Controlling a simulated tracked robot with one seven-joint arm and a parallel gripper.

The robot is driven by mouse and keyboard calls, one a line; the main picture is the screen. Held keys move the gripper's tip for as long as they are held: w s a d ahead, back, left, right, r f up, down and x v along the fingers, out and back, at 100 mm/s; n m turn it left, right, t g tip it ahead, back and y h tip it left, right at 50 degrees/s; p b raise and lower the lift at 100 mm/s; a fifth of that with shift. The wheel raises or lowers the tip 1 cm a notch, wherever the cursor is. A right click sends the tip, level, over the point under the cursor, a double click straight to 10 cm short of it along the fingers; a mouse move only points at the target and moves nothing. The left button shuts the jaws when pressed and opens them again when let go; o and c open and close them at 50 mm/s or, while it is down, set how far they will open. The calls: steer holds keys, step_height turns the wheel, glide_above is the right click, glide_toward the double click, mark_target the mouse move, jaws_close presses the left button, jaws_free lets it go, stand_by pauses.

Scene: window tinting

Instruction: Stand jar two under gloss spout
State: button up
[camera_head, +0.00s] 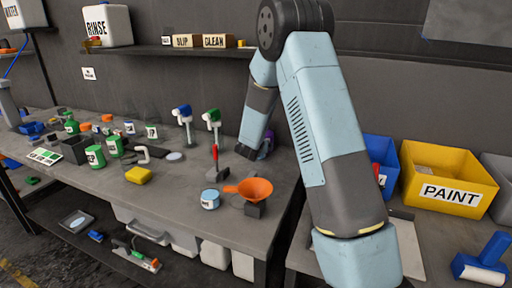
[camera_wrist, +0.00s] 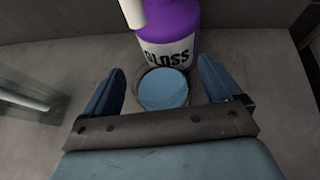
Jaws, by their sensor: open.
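In the wrist view a round jar (camera_wrist: 163,92) with a light blue top stands on the bench between my gripper's (camera_wrist: 161,68) two blue fingers. The gripper is open, with a gap visible on each side of the jar. The purple gloss bottle (camera_wrist: 172,22), labelled GLOSS, stands right behind the jar. Its white spout (camera_wrist: 132,12) comes down at the upper left; I cannot tell whether it is exactly over the jar. In the head view my arm hides the jar and most of the purple bottle (camera_head: 265,148). No number shows on the jar.
Blue-headed (camera_head: 182,112) and green-headed (camera_head: 212,117) pump bottles stand left of my arm. A yellow PAINT bin (camera_head: 449,179) is at the right.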

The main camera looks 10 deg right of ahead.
steer(key=v, duration=1.2)
steer(key=s+d+r+m+g+h, duration=0.1)
steer(key=s+d+r+m+g, duration=0.2)
steer(key=s+d+r+m, duration=0.5)
steer(key=s+d+r+m+g+h, duration=0.2)
steer(key=s+d+r+m+g, duration=0.15)
steer(key=s+r+m, duration=0.45)
steer(key=s+a+r+m+y, duration=0.1)
steer(key=s+a+m+y, duration=0.3)
steer(key=s+m, duration=0.3)
steer(key=s+a+r+m+y, duration=0.1)
steer(key=s+a+m+y, duration=0.3)
steer(key=s, duration=1.2)
steer(key=m, duration=0.4)
steer(key=shift+a+r, duration=0.15)
steer(key=shift+r, duration=0.05)
